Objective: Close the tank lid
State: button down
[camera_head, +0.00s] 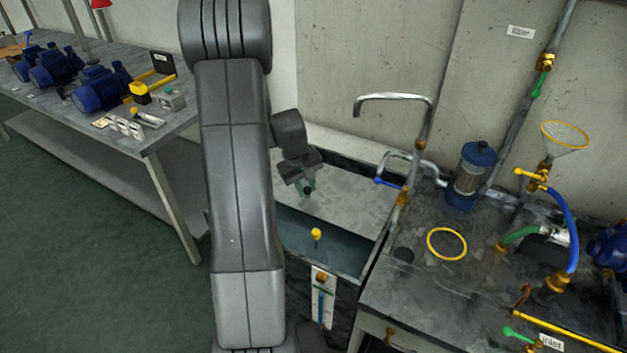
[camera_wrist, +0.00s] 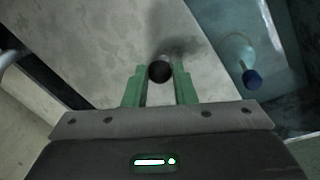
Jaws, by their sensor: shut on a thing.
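The tank (camera_head: 345,258) stands right of my arm, with water showing in its front part. Its lid, a light grey panel (camera_head: 350,193), lies over the back part and leaves the front open. I cannot tell how far it is tilted. My gripper (camera_head: 305,188) is at the lid's front part, shut on the dark round lid knob (camera_wrist: 159,71). In the wrist view the green fingers (camera_wrist: 159,85) stand on both sides of the knob, and the lid (camera_wrist: 110,40) spreads behind it. My arm hides the tank's left end.
A bent tap pipe (camera_head: 395,97) and a blue-handled valve (camera_head: 388,182) stand near the tank's right side. A bench with blue pumps (camera_head: 100,88) is at left.

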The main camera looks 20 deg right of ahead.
jog(key=s+a+b, duration=0.3)
jog(key=s+a, duration=0.5)
jog(key=a, duration=0.1)
jog(key=shift+s+a, duration=0.3)
jog(key=c, duration=1.5)
grip_release()
jog(key=shift+c, duration=0.2)
jog(key=o, duration=0.3)
jog(key=shift+s+a, duration=0.1)
jog(key=shift+a, duration=0.1)
jog(key=shift+o, duration=0.2)
notch_tip(320, 180, up, 14)
jog(key=a+p, duration=0.1)
jog(key=a, duration=0.1)
jog(key=shift+s+a+f, duration=0.15)
jog(key=shift+a+f, duration=0.05)
jog(key=shift+a, duration=0.05)
